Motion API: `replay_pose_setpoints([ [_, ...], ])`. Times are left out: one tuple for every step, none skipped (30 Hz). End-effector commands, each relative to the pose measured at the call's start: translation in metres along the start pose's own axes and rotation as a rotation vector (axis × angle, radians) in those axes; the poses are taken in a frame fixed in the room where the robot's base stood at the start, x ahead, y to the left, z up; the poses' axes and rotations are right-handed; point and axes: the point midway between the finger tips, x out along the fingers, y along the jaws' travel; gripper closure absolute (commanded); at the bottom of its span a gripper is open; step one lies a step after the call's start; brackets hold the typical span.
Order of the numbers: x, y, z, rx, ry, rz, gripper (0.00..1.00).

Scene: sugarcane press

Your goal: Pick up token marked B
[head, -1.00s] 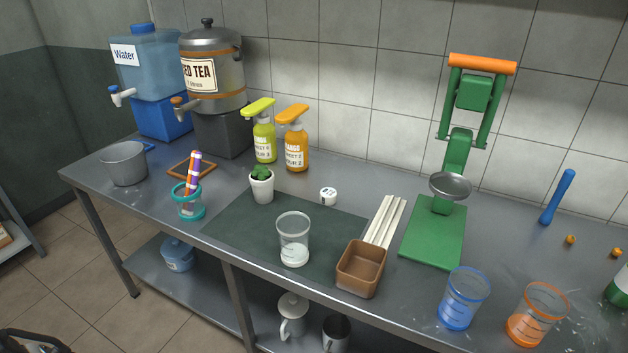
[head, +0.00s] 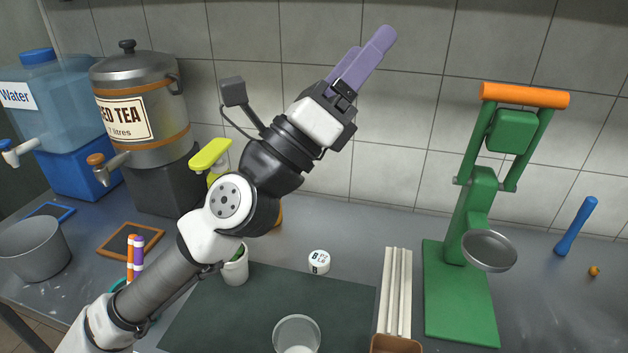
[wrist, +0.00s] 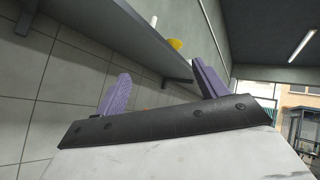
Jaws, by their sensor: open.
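The white round token marked B (head: 319,262) lies at the back edge of the dark mat (head: 270,303) in the head view, with dark lettering on it. My gripper (head: 372,58) is raised high in front of the tiled wall, well above the token and pointing up and right, with nothing held. In the wrist view my gripper's two purple fingers (wrist: 160,88) stand wide apart and empty. The wrist view faces the wall and a shelf, so the token does not show there.
A potted plant (head: 235,268) stands left of the token. White sticks (head: 396,292) in a brown box (head: 396,344) and the green press (head: 460,300) stand to the right. A clear cup (head: 297,335) is in front. A wall shelf (wrist: 120,40) shows in the wrist view.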

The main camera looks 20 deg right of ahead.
Motion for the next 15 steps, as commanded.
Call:
replay_pose_setpoints([
  [0.000,0.026,-0.031,0.042,0.074,0.062,0.28],
  [-0.002,0.042,-0.048,0.068,0.115,0.100,0.28],
  [-0.008,0.063,-0.071,0.104,0.171,0.148,0.28],
  [-0.015,0.080,-0.088,0.132,0.215,0.184,0.28],
  [-0.024,0.096,-0.104,0.160,0.260,0.221,0.28],
  [-0.038,0.117,-0.125,0.199,0.319,0.269,0.28],
  [-0.051,0.134,-0.140,0.230,0.366,0.305,0.28],
  [-0.066,0.149,-0.153,0.260,0.412,0.341,0.28],
  [-0.088,0.170,-0.170,0.300,0.475,0.389,0.28],
  [-0.106,0.184,-0.180,0.331,0.523,0.422,0.28],
  [-0.125,0.197,-0.190,0.359,0.570,0.455,0.28],
  [-0.152,0.213,-0.201,0.396,0.631,0.497,0.28],
  [-0.172,0.224,-0.207,0.422,0.675,0.526,0.28],
  [-0.191,0.234,-0.212,0.446,0.718,0.553,0.28],
  [-0.216,0.244,-0.218,0.475,0.769,0.585,0.28],
])
